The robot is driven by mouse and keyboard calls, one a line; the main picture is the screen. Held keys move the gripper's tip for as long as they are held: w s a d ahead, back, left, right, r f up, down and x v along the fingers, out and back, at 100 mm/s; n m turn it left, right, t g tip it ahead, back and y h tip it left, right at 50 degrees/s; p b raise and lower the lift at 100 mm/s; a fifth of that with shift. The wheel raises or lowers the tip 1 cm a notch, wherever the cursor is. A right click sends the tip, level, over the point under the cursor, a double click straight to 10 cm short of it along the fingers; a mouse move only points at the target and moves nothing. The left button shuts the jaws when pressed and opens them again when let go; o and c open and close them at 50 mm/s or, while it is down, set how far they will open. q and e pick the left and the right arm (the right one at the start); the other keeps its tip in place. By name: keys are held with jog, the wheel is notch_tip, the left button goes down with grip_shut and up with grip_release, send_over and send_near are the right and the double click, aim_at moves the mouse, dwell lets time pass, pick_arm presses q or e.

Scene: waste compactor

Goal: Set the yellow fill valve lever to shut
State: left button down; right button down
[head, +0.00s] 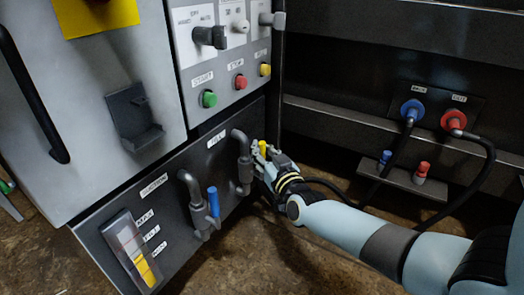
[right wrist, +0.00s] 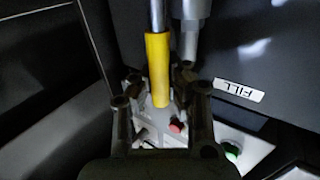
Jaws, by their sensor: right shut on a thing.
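The yellow fill valve lever (head: 263,147) is on the grey fill pipe (head: 242,165) at the right end of the lower panel, by the FILL label (head: 217,139). My right gripper (head: 262,156) is at the lever and covers much of it in the head view. In the right wrist view the yellow sleeve (right wrist: 158,68) runs down between the two fingers of the right gripper (right wrist: 160,95), which is shut on it. A bare metal rod continues from the sleeve. My left gripper is not in view.
A second pipe with a blue lever (head: 213,202) stands left of the fill pipe. A level gauge (head: 134,250) is further left. Green (head: 209,98), red (head: 240,81) and yellow buttons sit above. Blue (head: 412,110) and red (head: 453,120) hose fittings are on the right wall.

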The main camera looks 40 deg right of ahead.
jog(key=shift+s+f, duration=0.1)
jog(key=shift+f, duration=0.1)
dwell(0.5)
dwell(0.3)
